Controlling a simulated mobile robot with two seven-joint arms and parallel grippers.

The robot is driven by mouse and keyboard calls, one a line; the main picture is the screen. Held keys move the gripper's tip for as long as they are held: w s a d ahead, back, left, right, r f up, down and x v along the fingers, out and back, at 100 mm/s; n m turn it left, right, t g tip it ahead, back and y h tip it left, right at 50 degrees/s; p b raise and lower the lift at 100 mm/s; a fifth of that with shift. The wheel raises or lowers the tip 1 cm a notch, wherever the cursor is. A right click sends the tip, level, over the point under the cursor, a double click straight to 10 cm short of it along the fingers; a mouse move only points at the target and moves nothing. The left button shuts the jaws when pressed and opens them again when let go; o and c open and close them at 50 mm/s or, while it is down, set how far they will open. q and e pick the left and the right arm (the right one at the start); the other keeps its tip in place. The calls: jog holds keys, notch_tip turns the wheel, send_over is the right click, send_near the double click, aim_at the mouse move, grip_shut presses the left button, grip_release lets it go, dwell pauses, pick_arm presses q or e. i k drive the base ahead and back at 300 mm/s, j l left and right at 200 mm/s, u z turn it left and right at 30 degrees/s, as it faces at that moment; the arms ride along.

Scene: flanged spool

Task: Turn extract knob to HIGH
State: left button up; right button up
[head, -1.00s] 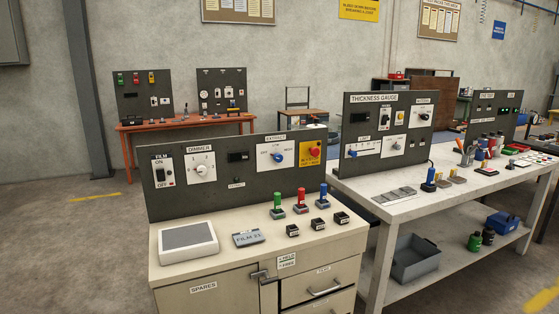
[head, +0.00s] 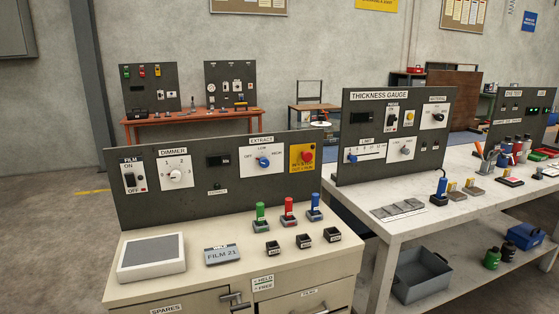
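The extract knob (head: 263,162) is a blue knob on a white plate labelled EXTRACT, on the dark upright panel (head: 200,203) of the near bench. The plate carries the marks OFF, LOW and HIGH around the knob. The knob's exact pointing direction is too small to tell for sure. Neither of my grippers is in view, and nothing touches the knob.
A red knob on a yellow plate (head: 302,158) is right of the extract plate; the dimmer knob (head: 176,175) and film switch (head: 130,180) are left. Green, red and blue handled pieces (head: 288,210) stand before the panel. A grey-screened box (head: 152,256) and FILM 21 block (head: 222,254) lie on the bench.

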aim_at(264, 162)
jog(key=i+l, duration=0.3)
jog(key=l, duration=0.2)
jog(key=i+l, duration=0.35)
jog(key=l, duration=0.2)
jog(key=i+l, duration=0.3)
jog(key=l, duration=0.2)
jog(key=i+l, duration=0.35)
jog(key=l, duration=0.15)
jog(key=k+l+z, duration=0.05)
